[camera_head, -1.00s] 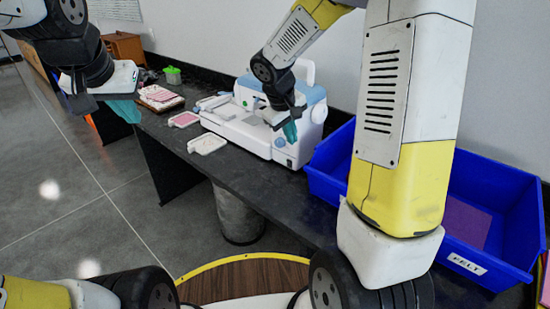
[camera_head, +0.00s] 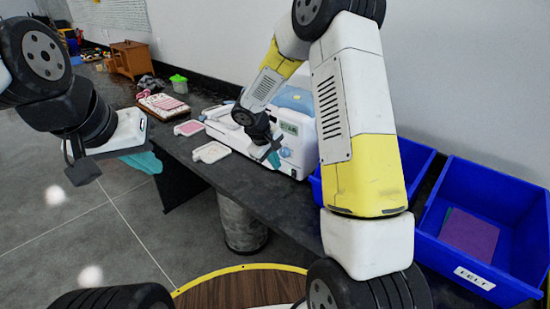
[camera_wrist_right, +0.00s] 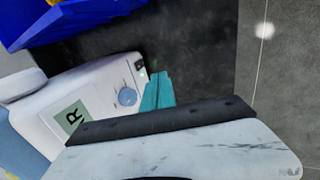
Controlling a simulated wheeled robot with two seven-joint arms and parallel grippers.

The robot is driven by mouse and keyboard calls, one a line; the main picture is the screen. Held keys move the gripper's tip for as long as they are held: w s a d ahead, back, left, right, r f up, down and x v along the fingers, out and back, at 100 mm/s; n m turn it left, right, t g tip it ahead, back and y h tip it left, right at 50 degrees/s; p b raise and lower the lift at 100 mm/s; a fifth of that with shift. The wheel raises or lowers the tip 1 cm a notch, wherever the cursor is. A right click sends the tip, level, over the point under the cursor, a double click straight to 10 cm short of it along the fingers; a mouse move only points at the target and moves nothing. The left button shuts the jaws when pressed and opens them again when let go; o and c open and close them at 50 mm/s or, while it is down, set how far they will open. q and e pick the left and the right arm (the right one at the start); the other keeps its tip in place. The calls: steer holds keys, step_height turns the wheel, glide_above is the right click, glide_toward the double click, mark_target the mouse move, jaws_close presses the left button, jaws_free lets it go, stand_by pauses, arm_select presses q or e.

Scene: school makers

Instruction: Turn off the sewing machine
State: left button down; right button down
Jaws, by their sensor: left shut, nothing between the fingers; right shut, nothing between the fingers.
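The white and light-blue sewing machine (camera_head: 293,158) stands on the dark table, partly hidden behind my right arm. Its blue dial (camera_head: 285,152) and small display (camera_head: 290,128) show on the near end. In the right wrist view, the dial (camera_wrist_right: 127,97) is beside a small dark switch (camera_wrist_right: 139,65) with a faint greenish spot. My right gripper (camera_head: 273,158), with teal fingertips, is shut and empty just in front of that end, left of the dial. Its fingertips (camera_wrist_right: 157,92) seem apart from the switch. My left gripper (camera_head: 145,162) is shut and empty, away from the machine at the left.
Blue bins (camera_head: 510,218), one labelled FELT, stand right of the machine. A grey cylinder (camera_head: 241,222) stands under the table edge.

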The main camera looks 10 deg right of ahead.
mark_target(294, 173)
steer(key=x, duration=0.8)
steer(key=shift+d+f, duration=0.1)
steer(key=shift+f, duration=0.1)
steer(key=w+d, duration=0.2)
steer(key=shift+d+f, duration=0.2)
steer(key=shift+d, duration=0.1)
steer(key=shift+w+d, duration=0.4)
steer(key=shift+r, duration=0.1)
steer(key=shift+w+d, duration=0.2)
steer(key=shift+d, duration=0.05)
steer(key=shift+r, duration=0.15)
steer(key=shift+r, duration=0.75)
steer(key=shift+a, duration=0.1)
